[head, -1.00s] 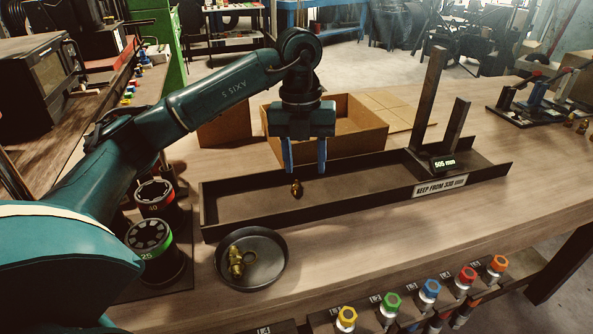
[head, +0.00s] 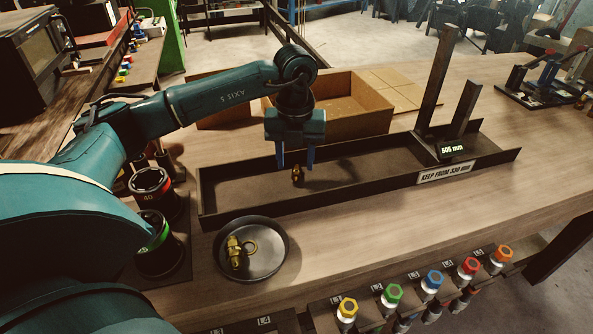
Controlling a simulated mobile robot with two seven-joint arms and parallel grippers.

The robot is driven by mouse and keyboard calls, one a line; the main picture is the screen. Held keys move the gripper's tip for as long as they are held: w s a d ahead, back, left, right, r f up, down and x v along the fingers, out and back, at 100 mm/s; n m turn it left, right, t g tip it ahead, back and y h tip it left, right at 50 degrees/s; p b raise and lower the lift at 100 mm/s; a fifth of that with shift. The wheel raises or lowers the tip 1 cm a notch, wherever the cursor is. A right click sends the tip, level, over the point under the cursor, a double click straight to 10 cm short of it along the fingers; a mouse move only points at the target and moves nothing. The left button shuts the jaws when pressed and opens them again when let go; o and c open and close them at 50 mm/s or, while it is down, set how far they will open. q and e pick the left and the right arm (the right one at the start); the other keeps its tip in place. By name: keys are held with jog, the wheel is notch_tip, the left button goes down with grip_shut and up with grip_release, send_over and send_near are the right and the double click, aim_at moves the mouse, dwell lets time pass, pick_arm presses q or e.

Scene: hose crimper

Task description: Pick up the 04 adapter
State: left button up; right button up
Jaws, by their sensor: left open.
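A small brass fitting (head: 298,174) stands in the long dark tray (head: 235,204), near its left half. No 04 marking can be read on it. My left gripper (head: 296,161) points down with its two blue fingers apart, just above the fitting and roughly centred on it in the head view. The fingertips come close to the top of the fitting; whether they straddle it I cannot tell. More brass pieces (head: 236,251), including a ring, lie in the round dark dish (head: 282,266) in front of the tray. My right gripper is not in view.
An open cardboard box (head: 357,130) stands behind the tray. Upright dark posts (head: 436,82) and a 505 mm display (head: 452,149) are at the tray's right end. Black-topped cylinders (head: 150,190) stand left. Coloured hose fittings (head: 433,280) line the front edge.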

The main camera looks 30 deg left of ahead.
aim_at(296, 177)
pick_arm(q)
notch_tip(296, 177, down, 4)
jog(key=shift+w+f+p, duration=0.1)
jog(key=shift+p, duration=0.25)
jog(key=shift+c, duration=0.4)
grip_shut()
